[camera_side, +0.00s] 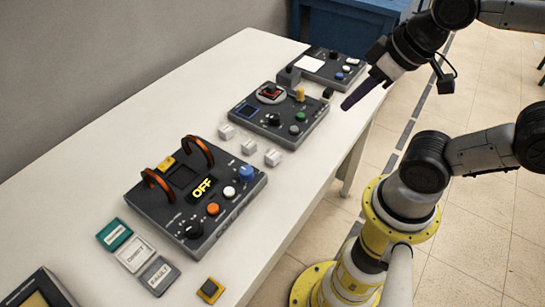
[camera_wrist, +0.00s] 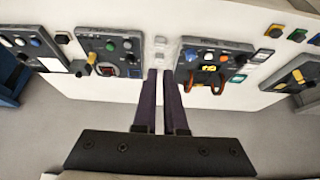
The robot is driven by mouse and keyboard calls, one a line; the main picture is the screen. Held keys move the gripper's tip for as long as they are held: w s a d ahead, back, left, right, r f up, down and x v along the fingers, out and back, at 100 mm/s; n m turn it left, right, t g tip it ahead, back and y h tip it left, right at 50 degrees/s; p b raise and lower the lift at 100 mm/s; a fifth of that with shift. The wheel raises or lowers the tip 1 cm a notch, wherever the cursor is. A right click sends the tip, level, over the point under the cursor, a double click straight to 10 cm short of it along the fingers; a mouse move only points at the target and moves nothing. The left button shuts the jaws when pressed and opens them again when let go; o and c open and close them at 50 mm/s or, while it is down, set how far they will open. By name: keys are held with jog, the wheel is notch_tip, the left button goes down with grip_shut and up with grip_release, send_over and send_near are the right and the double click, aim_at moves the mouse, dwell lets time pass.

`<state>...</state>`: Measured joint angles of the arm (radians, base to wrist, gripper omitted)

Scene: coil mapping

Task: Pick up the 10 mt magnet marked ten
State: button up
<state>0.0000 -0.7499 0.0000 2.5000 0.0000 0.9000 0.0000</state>
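Three small pale blocks stand in a row on the white table between two dark consoles: a left one (camera_side: 226,131), a middle one (camera_side: 249,146) and a right one (camera_side: 273,157). They look like the magnets, but their markings are too small to read, so I cannot tell which is ten. In the wrist view pale blocks (camera_wrist: 160,41) show beyond my fingertips. My gripper (camera_wrist: 160,74) has two dark purple fingers with a narrow empty gap between them.
A console with two copper coils and an "OFF" display (camera_side: 203,188) stands nearer the side camera. Another console (camera_side: 279,133) with knobs stands behind the blocks, and a third (camera_side: 330,78) farther back. Label tiles (camera_side: 135,254) lie in front.

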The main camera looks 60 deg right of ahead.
jog(key=o, duration=1)
jog(key=m+g, duration=0.6)
jog(key=m, duration=1.3)
send_over(273, 154)
notch_tip(273, 154, down, 12)
notch_tip(273, 154, down, 14)
jog(key=shift+r, duration=0.25)
